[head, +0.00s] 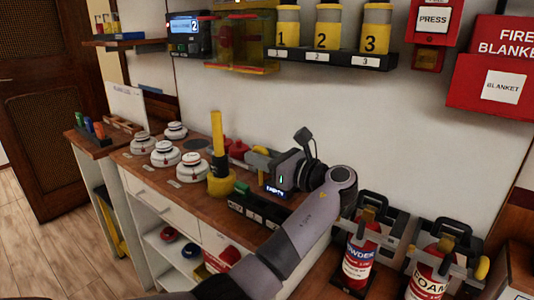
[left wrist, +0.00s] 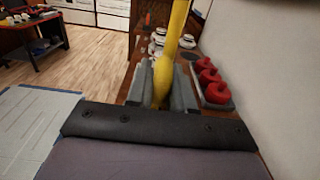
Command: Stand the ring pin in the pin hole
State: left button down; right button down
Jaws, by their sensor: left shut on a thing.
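My left gripper (head: 258,160) reaches over the counter, its jaws pointing left. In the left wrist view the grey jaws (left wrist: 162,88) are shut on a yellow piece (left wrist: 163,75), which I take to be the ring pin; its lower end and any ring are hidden. In the head view a bit of yellow (head: 263,151) shows at the jaws. A yellow post (head: 217,133) stands upright on a yellow base (head: 220,182) left of the gripper. A dark unit with a lit "EMPTY" display (head: 277,191) is below the gripper. I cannot make out the pin hole. My right gripper is not in view.
White round detectors (head: 166,152) stand on the counter at the left. Red domed pieces (left wrist: 207,75) sit on a grey tray beside the wall. A black labelled strip (head: 252,211) lies along the front edge. Fire extinguishers (head: 360,255) stand at the right.

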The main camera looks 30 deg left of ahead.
aim_at(261, 181)
pick_arm(q)
jog(key=shift+s, duration=0.15)
jog(key=shift+r+p, duration=0.2)
jog(key=shift+p, duration=0.25)
jog(key=shift+d+r+p, duration=0.1)
jog(key=shift+p, duration=0.4)
notch_tip(261, 181, down, 3)
jog(key=shift+f+b, duration=0.1)
jog(key=shift+b, duration=0.6)
jog(key=shift+f+b, duration=0.5)
jog(key=shift+f, duration=1.15)
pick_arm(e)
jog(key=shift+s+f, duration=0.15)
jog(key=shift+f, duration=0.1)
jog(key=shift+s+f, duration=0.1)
pick_arm(q)
jog(key=shift+r, duration=0.1)
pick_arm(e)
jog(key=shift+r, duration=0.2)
pick_arm(q)
jog(key=shift+p, duration=0.5)
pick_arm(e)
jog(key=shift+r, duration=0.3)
